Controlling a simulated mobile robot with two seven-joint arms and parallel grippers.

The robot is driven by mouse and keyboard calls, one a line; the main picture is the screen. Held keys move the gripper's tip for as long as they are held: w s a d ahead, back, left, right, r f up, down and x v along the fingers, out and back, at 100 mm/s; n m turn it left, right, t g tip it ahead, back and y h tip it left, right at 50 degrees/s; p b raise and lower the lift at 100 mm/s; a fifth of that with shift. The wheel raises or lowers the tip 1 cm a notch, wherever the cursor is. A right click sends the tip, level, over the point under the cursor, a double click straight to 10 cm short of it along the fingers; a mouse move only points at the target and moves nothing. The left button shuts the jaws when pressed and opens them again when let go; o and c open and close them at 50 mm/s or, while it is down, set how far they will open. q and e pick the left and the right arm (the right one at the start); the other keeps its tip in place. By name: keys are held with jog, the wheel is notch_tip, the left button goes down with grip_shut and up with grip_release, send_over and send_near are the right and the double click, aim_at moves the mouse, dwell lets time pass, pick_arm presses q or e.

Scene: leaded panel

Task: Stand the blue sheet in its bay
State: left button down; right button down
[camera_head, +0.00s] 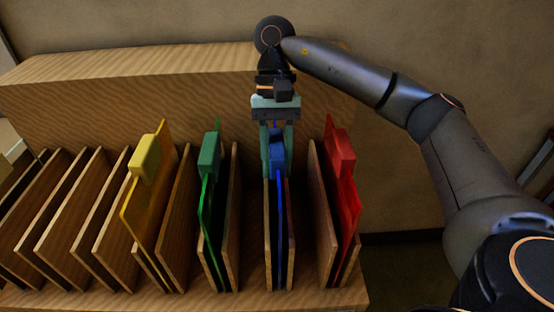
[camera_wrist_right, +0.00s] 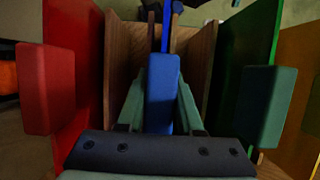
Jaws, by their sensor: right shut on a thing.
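The blue sheet (camera_head: 281,228) stands upright and edge-on between two wooden dividers of the rack, with the green sheet to its left and the red sheet to its right. Its blue block handle (camera_head: 277,147) is on top. My right gripper (camera_head: 277,168) comes from above and behind and is shut on this handle, one finger on each side. In the right wrist view the handle (camera_wrist_right: 162,90) lies between the two pale green fingers, and the sheet (camera_wrist_right: 165,25) runs between the dividers. The sheet's bottom edge is hidden. My left gripper is not in view.
The green sheet (camera_head: 207,215), red sheet (camera_head: 346,200) and yellow sheet (camera_head: 148,215) stand tilted in other bays, each with a block handle. Several empty wooden bays (camera_head: 62,215) are at the left. A higher wooden ledge (camera_head: 150,62) runs behind the rack.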

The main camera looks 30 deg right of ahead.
aim_at(277, 142)
jog(key=c, duration=0.8)
grip_release()
jog(key=shift+r, duration=0.15)
jog(key=o, duration=0.3)
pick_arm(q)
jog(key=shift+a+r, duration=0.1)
pick_arm(e)
jog(key=shift+f, duration=0.2)
jog(key=p+v, duration=0.3)
jog(key=v, duration=0.3)
jog(key=shift+r, duration=0.25)
jog(key=p+v, duration=0.2)
jog(key=v, duration=0.3)
jog(key=shift+r+p, duration=0.25)
jog(key=shift+p, duration=0.1)
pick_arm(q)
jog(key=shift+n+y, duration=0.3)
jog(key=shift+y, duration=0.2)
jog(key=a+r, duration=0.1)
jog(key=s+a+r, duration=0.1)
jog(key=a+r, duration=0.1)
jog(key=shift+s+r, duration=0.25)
pick_arm(e)
jog(key=shift+w+d+r, duration=0.1)
jog(key=shift+w+r, duration=0.1)
jog(key=shift+r, duration=0.1)
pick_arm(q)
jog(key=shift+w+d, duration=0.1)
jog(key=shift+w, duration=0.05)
